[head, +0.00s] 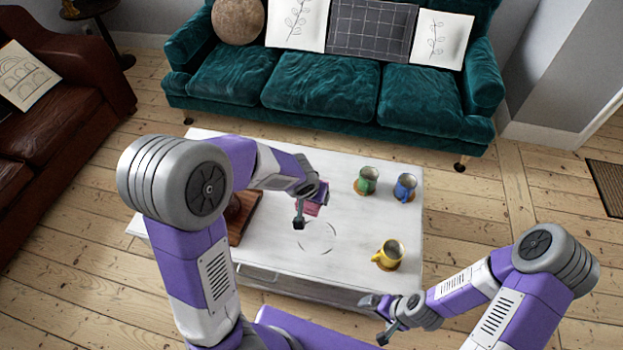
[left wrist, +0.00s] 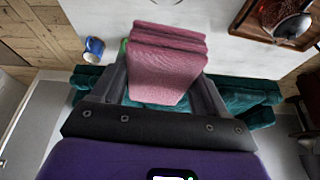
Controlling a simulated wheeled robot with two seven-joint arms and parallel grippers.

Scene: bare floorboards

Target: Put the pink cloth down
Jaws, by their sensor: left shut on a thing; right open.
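The folded pink cloth (head: 309,209) is held in my left gripper (head: 311,207) above the white table (head: 345,262). In the left wrist view the cloth (left wrist: 165,65) sits as a thick folded stack between the two fingers of that gripper (left wrist: 165,85). In the head view the gripper and arm cover part of the cloth. A thin dark circle (head: 317,236) is marked on the tabletop, just nearer than the cloth. My right gripper (head: 379,320) is open and empty, off the table's near right edge.
On the table's right are a green mug (head: 366,182), a blue mug (head: 404,188) and a yellow mug (head: 389,256). A wooden tray (head: 246,222) lies left, partly behind my left arm, with a dark round pot (left wrist: 288,17). The tabletop around the circle is clear. A teal sofa (head: 320,88) stands behind.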

